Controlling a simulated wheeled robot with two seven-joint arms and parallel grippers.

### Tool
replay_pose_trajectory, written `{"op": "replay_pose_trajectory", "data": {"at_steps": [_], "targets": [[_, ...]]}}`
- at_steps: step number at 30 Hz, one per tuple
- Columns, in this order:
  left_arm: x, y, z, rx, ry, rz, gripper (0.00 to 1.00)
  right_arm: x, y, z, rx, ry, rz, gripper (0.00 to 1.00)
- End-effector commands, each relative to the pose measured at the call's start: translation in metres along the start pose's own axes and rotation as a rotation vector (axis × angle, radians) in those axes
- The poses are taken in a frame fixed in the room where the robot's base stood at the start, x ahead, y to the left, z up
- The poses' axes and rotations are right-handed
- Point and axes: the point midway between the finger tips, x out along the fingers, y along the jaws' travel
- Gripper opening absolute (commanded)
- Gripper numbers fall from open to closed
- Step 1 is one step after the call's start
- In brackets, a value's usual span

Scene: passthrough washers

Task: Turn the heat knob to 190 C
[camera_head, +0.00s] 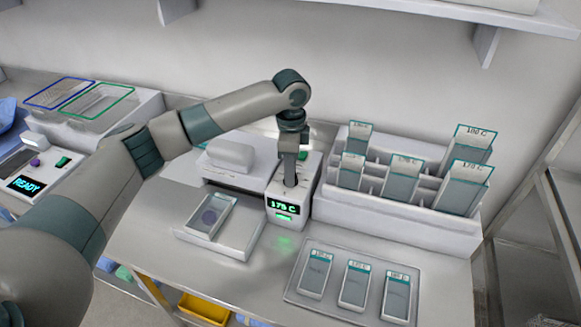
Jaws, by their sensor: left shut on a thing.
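My left gripper (290,182) points straight down onto the top of a small white heat unit (307,180). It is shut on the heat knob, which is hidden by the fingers. The unit's front display (283,207) glows green and seems to read about 175 C; the last digit is hard to make out. My right gripper is not in view.
A tray holding a pouch (210,218) is left of the unit. A rack (400,207) with several labelled pouches stands right. A front tray (335,312) holds three pouches. A machine reading READY (25,184) is far left. A shelf hangs above.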

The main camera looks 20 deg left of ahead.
Motion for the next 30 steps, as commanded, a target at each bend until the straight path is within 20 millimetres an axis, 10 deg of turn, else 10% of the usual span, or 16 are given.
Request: {"op": "replay_pose_trajectory", "data": {"at_steps": [30], "targets": [[-0.001, -0.001, -0.001, 0.499, 0.002, -0.003, 0.08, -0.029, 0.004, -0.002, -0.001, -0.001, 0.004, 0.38]]}}
